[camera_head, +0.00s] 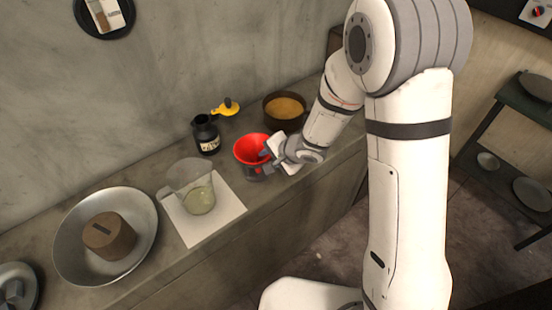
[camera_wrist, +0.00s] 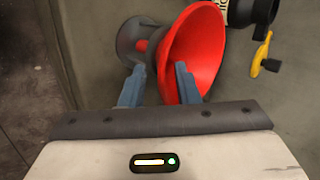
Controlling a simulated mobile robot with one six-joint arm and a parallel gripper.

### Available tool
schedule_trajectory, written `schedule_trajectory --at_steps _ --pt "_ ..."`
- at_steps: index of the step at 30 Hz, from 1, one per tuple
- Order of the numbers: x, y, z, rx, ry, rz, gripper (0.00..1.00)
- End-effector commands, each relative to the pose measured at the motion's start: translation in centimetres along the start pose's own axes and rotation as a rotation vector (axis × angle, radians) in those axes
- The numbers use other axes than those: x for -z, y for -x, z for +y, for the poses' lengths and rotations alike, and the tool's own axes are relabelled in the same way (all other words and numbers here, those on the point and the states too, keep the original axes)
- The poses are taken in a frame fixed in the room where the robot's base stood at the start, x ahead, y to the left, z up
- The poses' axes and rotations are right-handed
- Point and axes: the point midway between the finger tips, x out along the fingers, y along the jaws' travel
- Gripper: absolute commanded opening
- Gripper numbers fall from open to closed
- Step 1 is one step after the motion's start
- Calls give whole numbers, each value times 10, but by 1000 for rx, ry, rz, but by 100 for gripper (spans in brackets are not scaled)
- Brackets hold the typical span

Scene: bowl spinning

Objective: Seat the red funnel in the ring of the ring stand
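The red funnel (camera_head: 248,146) is at the right part of the counter, with its wide mouth up. A dark grey piece (camera_head: 252,172) shows under it, perhaps the ring stand; it is partly hidden. In the wrist view the funnel (camera_wrist: 207,52) is beside a grey round piece (camera_wrist: 139,36), which it partly covers. I cannot tell whether the funnel is seated in a ring. My gripper (camera_wrist: 158,84) is open at the funnel's near side. One finger overlaps the red bowl, the other is outside its near edge. I cannot tell whether they touch it. My gripper (camera_head: 268,152) also shows in the head view.
A dark bowl with yellow contents (camera_head: 284,108) is behind to the right. A clear jug (camera_head: 190,182) stands on white paper (camera_head: 228,221). A metal basin (camera_head: 74,250) is at left.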

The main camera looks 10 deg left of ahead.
Motion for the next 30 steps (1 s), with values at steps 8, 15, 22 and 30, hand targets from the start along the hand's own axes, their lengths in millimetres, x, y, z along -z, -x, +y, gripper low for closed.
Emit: schedule_trajectory --at_steps 8,15,22,30 --pt "0 20 -2 1 0 1 29" --pt "0 62 -2 2 -1 2 29" --pt "0 78 0 0 0 0 29" --pt "0 78 0 0 0 0 29"
